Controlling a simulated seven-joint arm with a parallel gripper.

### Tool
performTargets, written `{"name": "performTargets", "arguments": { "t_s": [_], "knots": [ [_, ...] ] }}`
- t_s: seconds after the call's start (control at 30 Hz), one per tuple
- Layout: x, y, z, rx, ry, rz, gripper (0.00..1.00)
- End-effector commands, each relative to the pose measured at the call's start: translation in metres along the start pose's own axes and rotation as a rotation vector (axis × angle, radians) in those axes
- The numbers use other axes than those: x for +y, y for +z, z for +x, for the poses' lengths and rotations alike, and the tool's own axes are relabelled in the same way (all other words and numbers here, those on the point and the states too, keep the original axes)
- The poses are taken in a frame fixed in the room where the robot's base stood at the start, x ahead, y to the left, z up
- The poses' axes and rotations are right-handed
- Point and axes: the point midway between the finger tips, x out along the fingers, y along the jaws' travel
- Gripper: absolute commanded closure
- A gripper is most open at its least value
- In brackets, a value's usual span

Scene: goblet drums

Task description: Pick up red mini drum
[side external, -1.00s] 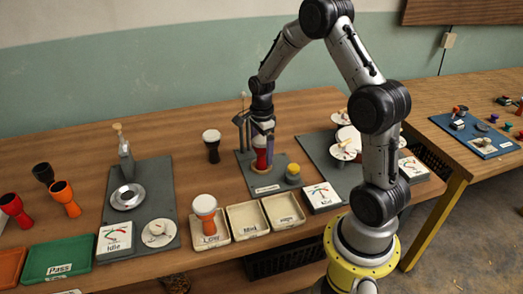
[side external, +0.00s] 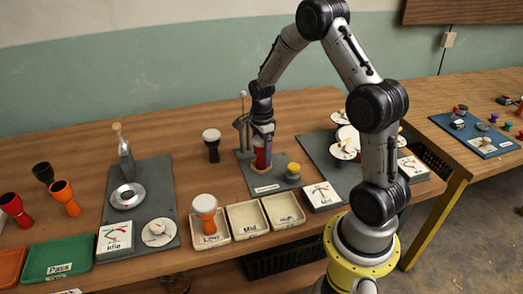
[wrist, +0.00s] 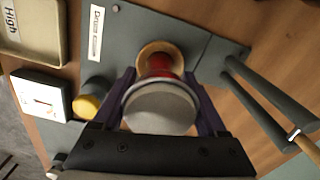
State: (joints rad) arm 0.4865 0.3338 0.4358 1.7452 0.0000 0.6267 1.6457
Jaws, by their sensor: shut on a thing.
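The red mini drum (side external: 260,158) stands upright in a round wooden ring holder on a grey board. In the wrist view its pale round head (wrist: 160,108) faces the camera, with the red body (wrist: 160,65) narrowing toward the wooden ring (wrist: 150,48). My gripper (side external: 262,140) comes down over the drum from above, and its purple fingers (wrist: 166,102) are shut on the drum's sides near the head. The fingers hide part of the drum in the side view.
A yellow knob (side external: 293,173) sits close to the drum on the same board. Grey upright posts (side external: 240,130) stand just left of my gripper. A black drum (side external: 212,145) is further left. Low, Mid and High trays (side external: 243,229) lie in front.

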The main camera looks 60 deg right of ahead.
Motion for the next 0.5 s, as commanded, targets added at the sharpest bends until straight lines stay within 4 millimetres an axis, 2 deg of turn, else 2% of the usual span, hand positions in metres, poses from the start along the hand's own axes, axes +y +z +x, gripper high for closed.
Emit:
{"name": "performTargets", "arguments": {
  "t_s": [0.27,0.43,0.5],
  "knots": [
    [-0.001,0.0,-0.009,0.0,-0.003,0.0,0.92],
    [-0.002,0.0,-0.031,0.0,-0.007,0.0,0.92],
    [0.007,-0.001,-0.042,0.0,-0.005,0.0,0.92]
  ]
}}
